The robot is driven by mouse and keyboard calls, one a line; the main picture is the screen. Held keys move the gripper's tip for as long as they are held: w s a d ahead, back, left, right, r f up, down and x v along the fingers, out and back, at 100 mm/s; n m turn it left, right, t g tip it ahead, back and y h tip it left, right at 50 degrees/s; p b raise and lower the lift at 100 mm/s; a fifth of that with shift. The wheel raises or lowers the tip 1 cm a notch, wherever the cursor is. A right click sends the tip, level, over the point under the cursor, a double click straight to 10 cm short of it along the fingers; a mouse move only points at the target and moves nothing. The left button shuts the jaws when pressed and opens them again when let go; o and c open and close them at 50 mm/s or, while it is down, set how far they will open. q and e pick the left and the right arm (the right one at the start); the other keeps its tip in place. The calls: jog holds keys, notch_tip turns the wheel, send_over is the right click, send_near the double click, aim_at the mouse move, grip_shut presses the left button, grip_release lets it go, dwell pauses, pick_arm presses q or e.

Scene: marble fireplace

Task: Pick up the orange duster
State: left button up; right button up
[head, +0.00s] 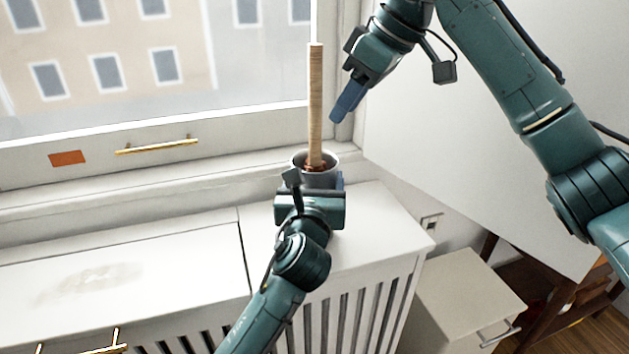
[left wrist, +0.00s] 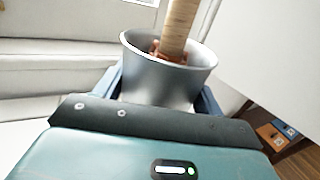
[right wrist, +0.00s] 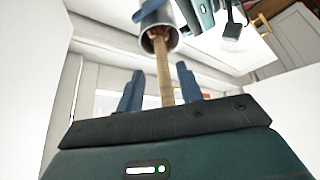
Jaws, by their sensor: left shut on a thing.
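The duster's long wooden handle (head: 315,100) stands upright in a grey metal cup (head: 318,180). A little of its orange-brown head (left wrist: 157,50) shows inside the cup, the rest hidden by the wall. My left gripper (head: 316,186) is shut around the cup, its blue fingers on either side in the left wrist view. My right gripper (head: 340,112) is just right of the handle in the head view, apart from it. In the right wrist view its two blue fingers are spread, with the handle (right wrist: 165,75) showing between them and the cup beyond.
The cup is over the right end of a white radiator cover (head: 180,262) by the window. A brass window handle (head: 157,146) is at left. A white wall is behind my right arm. A small white cabinet (head: 455,295) stands lower right.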

jog(key=shift+o, duration=0.4)
jog(key=shift+o, duration=0.6)
jog(key=shift+f, duration=0.15)
jog(key=m+t+h, duration=0.2)
jog(key=m+t, duration=0.8)
send_near(317, 135)
jog(key=x, duration=0.6)
jog(key=shift+s+d+f, duration=0.15)
jog(key=shift+f, duration=0.15)
jog(key=shift+r+x, duration=0.15)
jog(key=shift+x, duration=1.2)
jog(key=shift+r+x, duration=0.2)
jog(key=shift+x, duration=1.1)
jog(key=shift+c, duration=0.5)
